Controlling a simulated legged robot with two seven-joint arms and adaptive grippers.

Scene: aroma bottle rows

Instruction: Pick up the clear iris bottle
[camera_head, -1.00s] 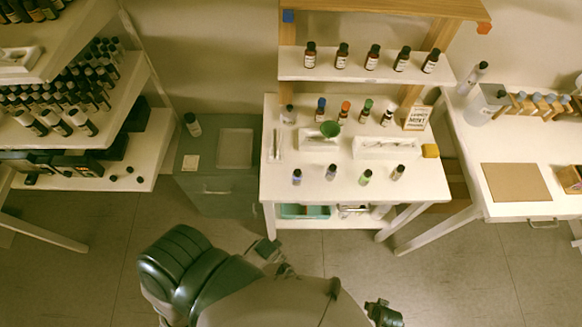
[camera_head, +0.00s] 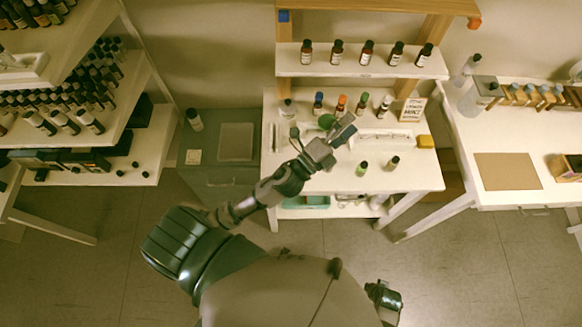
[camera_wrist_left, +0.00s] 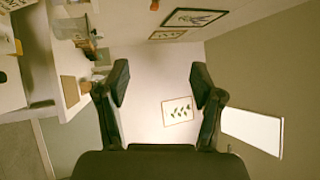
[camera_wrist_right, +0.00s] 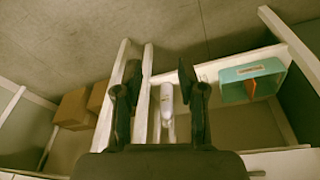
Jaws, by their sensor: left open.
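Small bottles stand in rows on the white table (camera_head: 420,182), their labels too small to read, so I cannot tell which is the iris one. A pale clear-looking bottle (camera_head: 287,109) with a dark cap stands at the back row's left end. In the front row, a green-labelled bottle (camera_head: 362,168) and a dark-capped bottle (camera_head: 393,163) show; my left arm hides the two to their left. My left gripper (camera_head: 340,126) is open and empty above the table's middle; its spread fingers show in the left wrist view (camera_wrist_left: 160,82). My right gripper (camera_wrist_right: 158,82) is open.
Brown bottles (camera_head: 367,53) line the raised shelf behind. A sign card (camera_head: 411,110) and a yellow block (camera_head: 425,142) sit at the table's right. Below the tabletop, a teal bin (camera_wrist_right: 252,80) shows in the right wrist view. A crowded bottle rack (camera_head: 75,120) stands left.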

